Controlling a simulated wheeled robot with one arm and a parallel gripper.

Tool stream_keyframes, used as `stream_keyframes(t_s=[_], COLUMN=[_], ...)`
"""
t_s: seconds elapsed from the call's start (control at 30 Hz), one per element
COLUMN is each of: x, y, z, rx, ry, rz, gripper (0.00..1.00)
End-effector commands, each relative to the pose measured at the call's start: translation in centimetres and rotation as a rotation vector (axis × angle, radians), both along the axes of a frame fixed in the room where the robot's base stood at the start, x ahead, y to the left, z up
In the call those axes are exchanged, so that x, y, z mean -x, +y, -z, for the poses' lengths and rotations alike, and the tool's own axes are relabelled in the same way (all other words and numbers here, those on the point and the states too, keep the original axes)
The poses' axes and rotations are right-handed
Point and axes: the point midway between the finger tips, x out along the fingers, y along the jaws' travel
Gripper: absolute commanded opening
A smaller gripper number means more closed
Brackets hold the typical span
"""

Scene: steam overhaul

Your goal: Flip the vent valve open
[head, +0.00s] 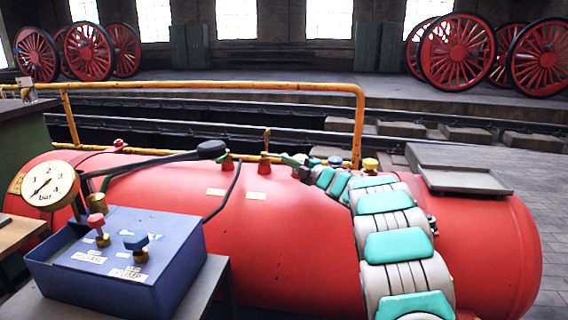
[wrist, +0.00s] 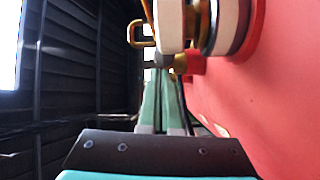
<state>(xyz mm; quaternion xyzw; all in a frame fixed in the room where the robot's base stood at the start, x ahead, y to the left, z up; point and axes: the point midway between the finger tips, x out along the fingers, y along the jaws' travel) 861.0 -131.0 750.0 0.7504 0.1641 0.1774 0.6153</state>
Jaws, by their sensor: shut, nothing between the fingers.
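The red boiler (head: 290,235) lies on its side, with several small fittings along its top. A brass fitting with an upright yellow handle (head: 266,150) and another brass fitting (head: 227,160) stand near the middle; I cannot tell for sure which is the vent valve. My gripper (head: 289,158) reaches over the boiler's top, its tips just right of the yellow-handled fitting. In the wrist view my green fingers (wrist: 163,82) are together and empty. A brass fitting (wrist: 180,64) and a brass hooked handle (wrist: 140,34) show beside the tips. Whether they touch is unclear.
A blue pump box (head: 125,255) with a gauge (head: 48,186) and a long dark lever (head: 150,160) stands front left. A yellow rail (head: 220,86) runs behind the boiler. Blue (head: 335,160) and yellow (head: 370,164) caps and a grey tray (head: 460,165) are to the right.

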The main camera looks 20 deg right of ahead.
Motion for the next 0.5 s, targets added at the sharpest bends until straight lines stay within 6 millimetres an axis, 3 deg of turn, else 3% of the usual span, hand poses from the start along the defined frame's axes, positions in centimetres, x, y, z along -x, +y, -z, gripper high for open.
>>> stream_keyframes(t_s=[0.5], x=[-0.76], y=[-0.99], z=[0.1], rx=[0.0], ry=[0.002], rz=[0.002], gripper=[0.0])
